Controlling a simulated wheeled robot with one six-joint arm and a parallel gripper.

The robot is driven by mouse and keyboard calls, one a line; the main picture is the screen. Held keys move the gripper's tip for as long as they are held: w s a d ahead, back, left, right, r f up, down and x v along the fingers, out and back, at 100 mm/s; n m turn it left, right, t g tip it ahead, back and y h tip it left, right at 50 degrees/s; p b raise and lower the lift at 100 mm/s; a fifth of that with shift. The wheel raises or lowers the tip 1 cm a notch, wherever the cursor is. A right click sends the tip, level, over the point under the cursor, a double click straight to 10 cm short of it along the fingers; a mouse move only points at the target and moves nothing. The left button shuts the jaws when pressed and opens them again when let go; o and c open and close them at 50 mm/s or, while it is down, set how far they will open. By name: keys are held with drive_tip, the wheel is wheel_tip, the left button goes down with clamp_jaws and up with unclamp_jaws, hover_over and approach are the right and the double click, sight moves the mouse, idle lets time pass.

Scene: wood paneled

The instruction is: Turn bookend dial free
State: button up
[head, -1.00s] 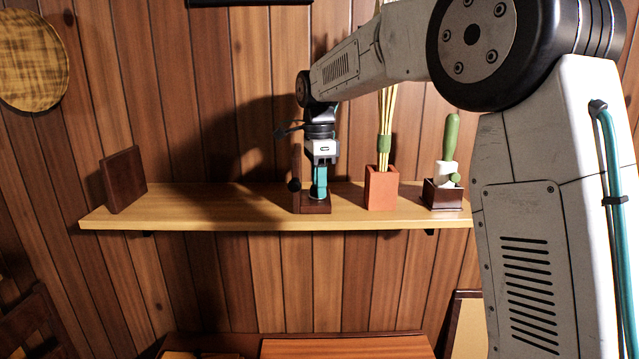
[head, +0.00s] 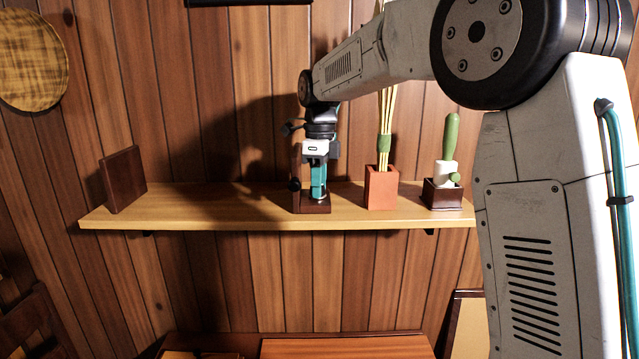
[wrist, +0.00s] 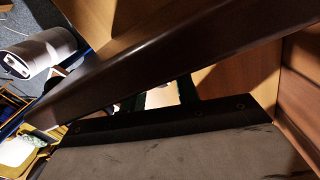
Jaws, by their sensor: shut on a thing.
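A dark brown bookend (head: 297,204) stands on the wooden shelf near its middle, with an upright plate and a flat base. My gripper (head: 318,195) points straight down over that base, its teal fingers shut low on the bookend's dial. The fingers hide most of the dial, and its markings cannot be seen. A small black knob (head: 294,185) shows on the left of the upright plate. In the wrist view a dark brown board (wrist: 150,60), seemingly the bookend plate, crosses close to the camera. The dial cannot be made out clearly there.
The shelf (head: 220,205) is clear to the left up to a second dark brown bookend (head: 124,180). A wood-paneled wall stands behind.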

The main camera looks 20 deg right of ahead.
drive_tip(key=shift+r, duration=0.1)
drive_tip(key=o, duration=1)
drive_tip(key=shift+w+d+r, duration=0.1)
drive_tip(key=shift+d+r, duration=0.05)
drive_tip(key=shift+r, duration=3.7)
